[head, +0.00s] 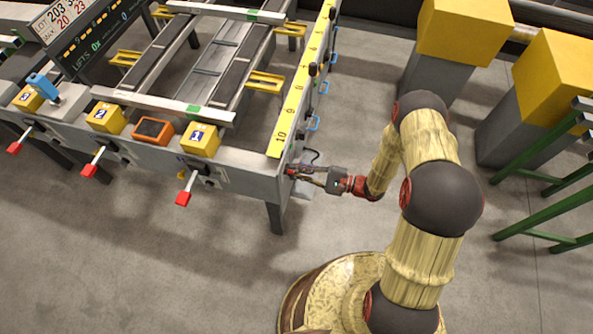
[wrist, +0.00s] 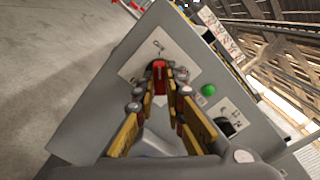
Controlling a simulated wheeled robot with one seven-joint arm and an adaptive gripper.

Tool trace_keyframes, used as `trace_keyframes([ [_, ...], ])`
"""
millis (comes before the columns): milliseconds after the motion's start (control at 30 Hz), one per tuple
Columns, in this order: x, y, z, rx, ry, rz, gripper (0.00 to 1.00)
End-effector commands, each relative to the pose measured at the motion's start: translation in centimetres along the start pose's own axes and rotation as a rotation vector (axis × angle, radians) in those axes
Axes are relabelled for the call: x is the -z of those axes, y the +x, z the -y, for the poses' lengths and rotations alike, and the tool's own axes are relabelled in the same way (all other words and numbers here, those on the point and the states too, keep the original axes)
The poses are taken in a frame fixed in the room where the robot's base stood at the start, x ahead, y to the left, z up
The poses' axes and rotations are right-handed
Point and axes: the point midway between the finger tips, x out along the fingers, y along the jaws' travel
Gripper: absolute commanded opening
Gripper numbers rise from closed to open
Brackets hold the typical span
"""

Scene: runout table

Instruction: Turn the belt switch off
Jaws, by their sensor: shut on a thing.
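The belt switch is a red handle (wrist: 159,76) on a pale plate, on a grey panel (wrist: 95,120) in the wrist view. My gripper (wrist: 168,74) has its two yellow-sided fingers reaching to this handle and is shut on it. The fingertips hide part of the handle, and I cannot read its markings. In the head view my gripper (head: 296,173) is at the right end of the runout table (head: 245,168), just below the yellow scale, where the switch is mostly hidden by the fingers.
On the panel are a green button (wrist: 208,90) and a black knob (wrist: 227,124), close to the right finger. Red-tipped levers (head: 184,198) stick out along the table's front. Yellow-topped grey blocks (head: 545,80) and a green frame (head: 550,173) stand at right. Floor below the table is clear.

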Motion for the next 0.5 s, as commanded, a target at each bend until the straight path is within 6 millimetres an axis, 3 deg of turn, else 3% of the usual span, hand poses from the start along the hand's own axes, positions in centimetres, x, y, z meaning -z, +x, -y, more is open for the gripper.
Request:
trace_keyframes([
  [67,0.07,-0.04,-0.16,-0.002,0.001,-0.003,0.0],
  [100,0.07,-0.04,-0.16,-0.002,0.001,-0.003,0.12],
  [400,0.03,-0.01,-0.08,-0.001,0.001,-0.001,0.29],
  [500,0.02,-0.01,-0.06,-0.001,0.001,-0.001,0.3],
])
